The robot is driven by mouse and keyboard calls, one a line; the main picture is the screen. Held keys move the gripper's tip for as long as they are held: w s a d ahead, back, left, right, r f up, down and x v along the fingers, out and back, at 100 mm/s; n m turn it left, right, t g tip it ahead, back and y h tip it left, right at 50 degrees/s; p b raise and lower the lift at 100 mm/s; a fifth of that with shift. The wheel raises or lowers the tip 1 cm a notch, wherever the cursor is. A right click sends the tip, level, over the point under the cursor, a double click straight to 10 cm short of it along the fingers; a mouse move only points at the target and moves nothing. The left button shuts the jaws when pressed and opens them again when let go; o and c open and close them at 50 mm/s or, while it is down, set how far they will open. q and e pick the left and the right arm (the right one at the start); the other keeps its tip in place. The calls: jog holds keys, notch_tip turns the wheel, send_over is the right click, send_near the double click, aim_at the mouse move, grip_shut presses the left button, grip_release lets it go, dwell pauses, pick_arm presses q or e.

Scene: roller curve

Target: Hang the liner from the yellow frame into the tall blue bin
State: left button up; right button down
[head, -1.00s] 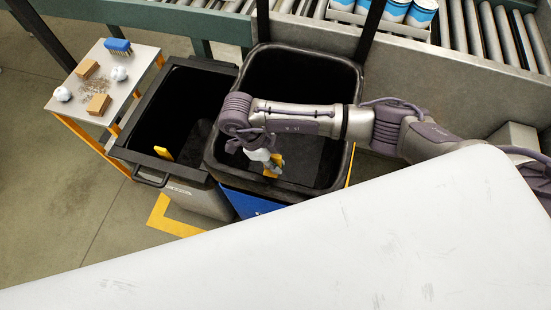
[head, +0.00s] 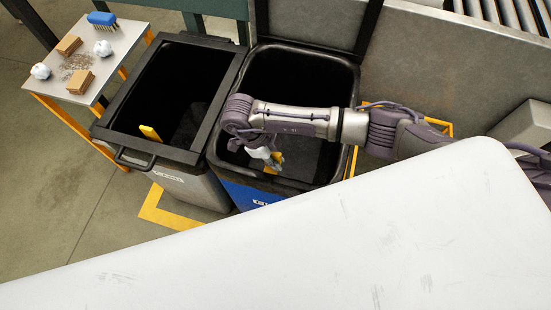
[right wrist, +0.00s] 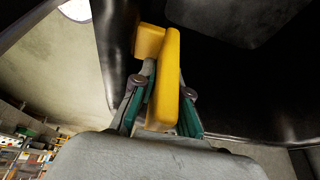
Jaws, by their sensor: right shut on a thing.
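The tall blue bin (head: 236,192) stands at the centre of the head view, its blue front partly hidden by the white surface. A black liner (head: 214,150) with a rounded rim shows at its mouth; how far down it sits cannot be told. My right gripper (head: 272,163) points down inside the near part of the mouth. It is shut on a yellow handle (right wrist: 168,75), which sits between its teal pads in the right wrist view. Dark shiny walls surround the handle there; its attachment is unclear. The yellow floor frame (head: 160,212) shows around the bins. My left gripper is out of view.
A grey bin (head: 190,190) with a black rim and a yellow piece (head: 150,133) inside stands close at left. A small table (head: 112,62) holds a brush, boxes and crumpled white balls. A large white surface (head: 300,240) fills the foreground. A metal wall stands behind.

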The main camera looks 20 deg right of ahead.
notch_tip(320, 180, down, 6)
jog(key=b, duration=0.4)
jog(key=shift+w+b, duration=0.15)
jog(key=shift+b, duration=0.25)
jog(key=shift+d+f, duration=0.1)
jog(key=c, duration=1.1)
grip_release()
jog(key=v, duration=1.2)
jog(key=shift+d, duration=0.1)
